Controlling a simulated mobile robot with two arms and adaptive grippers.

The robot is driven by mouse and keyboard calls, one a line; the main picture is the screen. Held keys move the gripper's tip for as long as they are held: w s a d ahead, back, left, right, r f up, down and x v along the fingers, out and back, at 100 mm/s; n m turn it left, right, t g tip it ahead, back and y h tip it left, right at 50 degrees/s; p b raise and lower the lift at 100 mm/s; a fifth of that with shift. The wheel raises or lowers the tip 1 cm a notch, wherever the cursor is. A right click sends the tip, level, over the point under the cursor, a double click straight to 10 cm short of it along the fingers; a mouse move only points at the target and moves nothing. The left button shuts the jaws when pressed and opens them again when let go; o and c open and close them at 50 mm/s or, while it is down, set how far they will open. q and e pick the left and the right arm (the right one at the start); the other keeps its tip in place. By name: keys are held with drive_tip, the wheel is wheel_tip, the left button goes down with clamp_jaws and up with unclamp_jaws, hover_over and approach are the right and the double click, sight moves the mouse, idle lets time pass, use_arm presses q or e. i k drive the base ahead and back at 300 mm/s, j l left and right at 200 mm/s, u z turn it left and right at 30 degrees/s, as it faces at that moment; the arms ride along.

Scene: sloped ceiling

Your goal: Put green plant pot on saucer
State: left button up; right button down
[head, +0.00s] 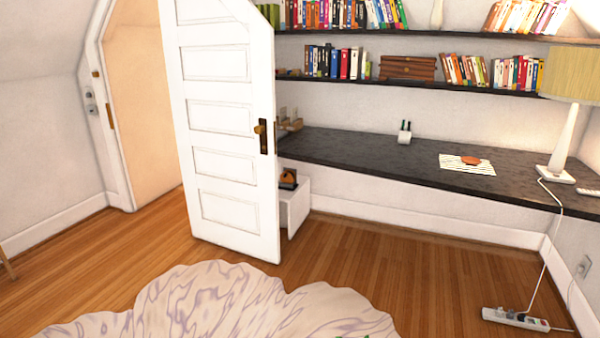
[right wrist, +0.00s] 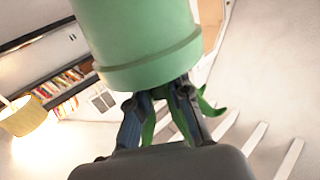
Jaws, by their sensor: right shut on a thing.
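The green plant pot (right wrist: 145,40) fills the upper middle of the right wrist view, with its rimmed edge toward my right gripper (right wrist: 160,92). The dark fingers are closed at that rim, among green leaves (right wrist: 205,103), and hold the plant. Only a little green (head: 352,337) shows at the bottom edge of the head view. A small orange-red flat thing (head: 470,160) lies on a printed sheet on the desk; I cannot tell for sure whether it is the saucer. My left gripper is not in view.
The dark desk (head: 375,158) runs along the back wall, mostly bare. A lamp (head: 562,140) stands at its right end, with a cord down to a power strip (head: 515,319). An open white door (head: 225,130) stands at its left. A pale wavy-edged rug (head: 220,305) covers the near floor.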

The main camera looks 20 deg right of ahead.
sight(471, 161)
drive_tip(key=i+l+z, duration=0.25)
drive_tip(key=i+z, duration=0.15)
drive_tip(key=i+l+z, duration=0.1)
drive_tip(key=i+z, duration=0.85)
drive_tip(key=i, duration=1.8)
